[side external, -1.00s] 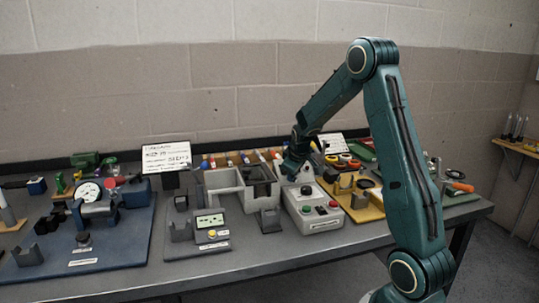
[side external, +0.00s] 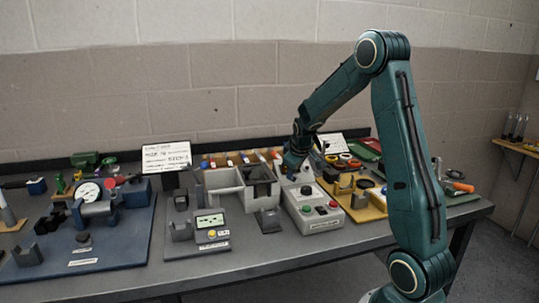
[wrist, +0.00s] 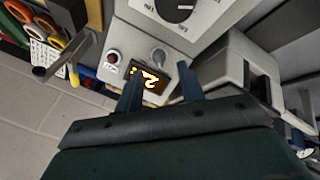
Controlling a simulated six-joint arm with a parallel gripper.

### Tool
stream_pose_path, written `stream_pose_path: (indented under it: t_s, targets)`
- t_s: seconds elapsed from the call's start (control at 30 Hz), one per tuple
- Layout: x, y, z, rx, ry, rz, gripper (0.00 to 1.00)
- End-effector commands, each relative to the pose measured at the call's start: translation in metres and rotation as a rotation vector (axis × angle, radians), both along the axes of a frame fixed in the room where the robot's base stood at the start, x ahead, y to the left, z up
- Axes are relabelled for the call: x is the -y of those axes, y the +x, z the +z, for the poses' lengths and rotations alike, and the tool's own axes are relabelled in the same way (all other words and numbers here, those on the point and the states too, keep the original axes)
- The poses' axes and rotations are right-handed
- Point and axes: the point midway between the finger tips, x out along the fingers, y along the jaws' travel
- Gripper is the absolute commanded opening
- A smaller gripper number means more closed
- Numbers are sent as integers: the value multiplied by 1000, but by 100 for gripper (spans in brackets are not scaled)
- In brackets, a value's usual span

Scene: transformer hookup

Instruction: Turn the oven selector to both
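No selector labels are readable. My gripper (wrist: 160,67) is open, its fingers apart with the display and small grey knob between them in view. I cannot tell whether it touches the panel. In the side view it is over the box's back end.
A grey open bin (side external: 225,188) stands left of the box, and a yellow tray (side external: 365,207) with parts stands right. A meter with a display (side external: 210,222) is at front left. Coloured tape rolls (wrist: 48,28) show in the wrist view.

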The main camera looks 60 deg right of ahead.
Motion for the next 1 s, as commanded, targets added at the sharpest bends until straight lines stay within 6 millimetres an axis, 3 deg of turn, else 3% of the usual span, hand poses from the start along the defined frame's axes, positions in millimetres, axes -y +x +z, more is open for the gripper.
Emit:
stream_pose_path:
  t_s: [0.63,1.0]
  targets:
    - [-39,-27,77,2,-2,2,39]
    - [-48,-34,94,0,1,1,39]
